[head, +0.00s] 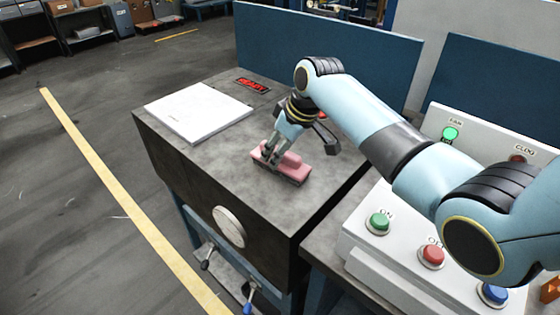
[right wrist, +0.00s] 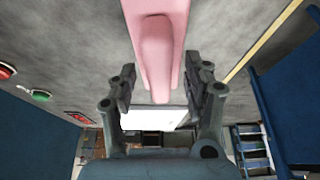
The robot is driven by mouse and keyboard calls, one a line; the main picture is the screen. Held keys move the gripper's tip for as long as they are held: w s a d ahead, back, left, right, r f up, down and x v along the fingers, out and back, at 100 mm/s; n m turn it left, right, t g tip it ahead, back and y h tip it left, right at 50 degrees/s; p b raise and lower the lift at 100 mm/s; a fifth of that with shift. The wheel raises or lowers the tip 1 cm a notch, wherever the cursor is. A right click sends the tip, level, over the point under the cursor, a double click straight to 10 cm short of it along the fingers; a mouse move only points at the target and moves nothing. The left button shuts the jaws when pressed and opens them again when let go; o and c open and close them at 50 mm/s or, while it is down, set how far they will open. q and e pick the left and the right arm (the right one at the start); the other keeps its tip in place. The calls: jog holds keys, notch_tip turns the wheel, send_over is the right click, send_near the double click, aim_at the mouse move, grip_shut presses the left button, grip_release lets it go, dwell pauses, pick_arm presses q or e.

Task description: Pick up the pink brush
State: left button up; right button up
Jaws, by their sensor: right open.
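The pink brush (head: 292,168) lies on the dark worktop near its right side, with a raised pink handle along its top. In the right wrist view the brush (right wrist: 157,45) runs down from the top edge, and its near end lies between the fingers. My right gripper (head: 270,154) is open at the brush's left part in the head view. In the right wrist view the gripper (right wrist: 160,88) has one finger on each side of the brush, with visible gaps. The brush's bristles are hidden. My left gripper is out of view.
A white flat panel (head: 199,111) lies at the worktop's left. A dark label with red letters (head: 252,85) is behind it. A control panel with a green button (head: 379,222), a red button (head: 432,256) and a blue button (head: 493,294) stands at right. A blue partition (head: 330,50) closes the back.

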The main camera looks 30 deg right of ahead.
jog(key=shift+f, duration=0.25)
dwell(0.4)
jog(key=shift+c, duration=0.4)
jog(key=c, duration=0.8)
jog(key=shift+w+r, duration=0.1)
